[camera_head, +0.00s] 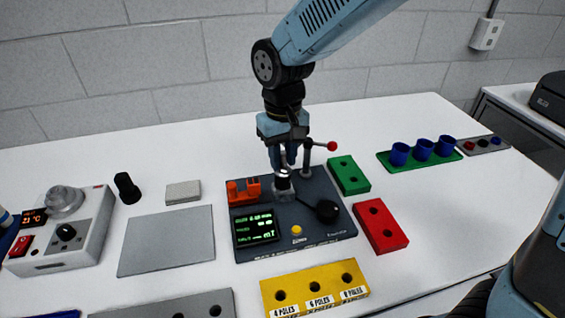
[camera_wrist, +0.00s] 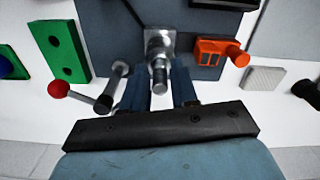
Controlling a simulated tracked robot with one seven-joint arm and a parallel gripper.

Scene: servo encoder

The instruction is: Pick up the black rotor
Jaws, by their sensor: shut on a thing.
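My gripper (camera_head: 283,172) points down over the dark servo encoder station (camera_head: 310,232). Its fingers (camera_wrist: 159,92) are shut on a grey metallic cylindrical part (camera_wrist: 160,74), which sits at a silver mount (camera_wrist: 158,42) on the station. The fingers hide part of it in the head view, and I cannot tell whether it is lifted. A black, rounded, upright piece (camera_head: 127,188), which looks like a rotor, stands on the table at the left, apart from my gripper. It shows partly at the right edge of the wrist view (camera_wrist: 306,88). A black knob (camera_head: 327,211) is on the station's right.
A lever with a red ball (camera_head: 331,146) stands close beside my gripper. An orange clamp (camera_head: 244,190) is on its left. Green (camera_head: 349,176), red (camera_head: 380,227) and yellow (camera_head: 315,287) holed blocks surround the station. Blue cups (camera_head: 422,149) stand at the right.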

